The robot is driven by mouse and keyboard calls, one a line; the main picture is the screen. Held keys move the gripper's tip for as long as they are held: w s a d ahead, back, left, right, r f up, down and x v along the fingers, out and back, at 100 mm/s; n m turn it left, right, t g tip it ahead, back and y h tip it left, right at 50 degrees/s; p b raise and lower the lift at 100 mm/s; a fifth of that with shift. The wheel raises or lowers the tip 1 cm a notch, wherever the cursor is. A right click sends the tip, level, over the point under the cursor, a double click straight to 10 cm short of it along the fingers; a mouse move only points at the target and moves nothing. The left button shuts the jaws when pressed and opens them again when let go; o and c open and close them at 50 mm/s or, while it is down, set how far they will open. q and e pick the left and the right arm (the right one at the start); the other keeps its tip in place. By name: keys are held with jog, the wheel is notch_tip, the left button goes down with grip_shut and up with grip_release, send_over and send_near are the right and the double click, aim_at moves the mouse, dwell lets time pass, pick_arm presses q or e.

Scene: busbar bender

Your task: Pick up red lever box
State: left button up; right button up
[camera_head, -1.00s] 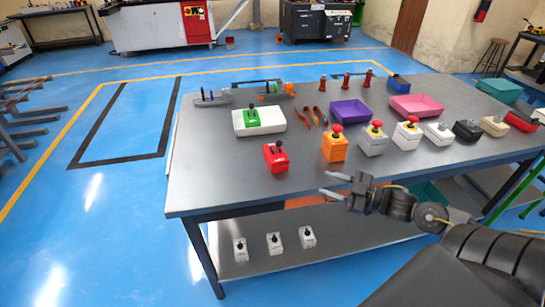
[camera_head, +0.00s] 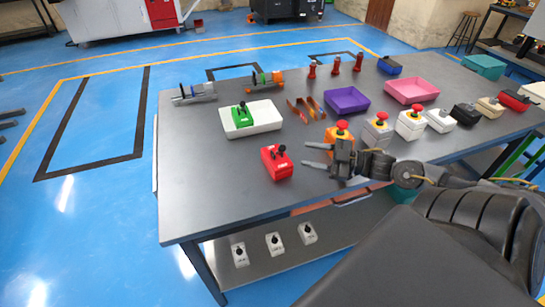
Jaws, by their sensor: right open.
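The red lever box (camera_head: 277,163), with a black lever on top, stands upright on the grey table near its front left part. My right gripper (camera_head: 312,155) reaches in from the right over the table, with its two fingers pointing left toward the red box. The gripper is open and empty, a short gap to the right of the box. My left gripper is not in view.
A white tray with a green lever box (camera_head: 241,117) stands behind the red box. Purple (camera_head: 347,100) and pink (camera_head: 411,90) bins and several button boxes fill the right side. The grey table (camera_head: 205,200) is clear left of the red box.

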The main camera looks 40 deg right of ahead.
aim_at(275, 160)
jog(key=x, duration=0.6)
jog(key=shift+a, duration=0.1)
jog(key=shift+p+x, duration=0.75)
jog(key=shift+x, duration=1.35)
jog(key=shift+w+a+f, duration=0.2)
jog(key=shift+w, duration=0.2)
jog(key=shift+c, duration=0.4)
grip_shut()
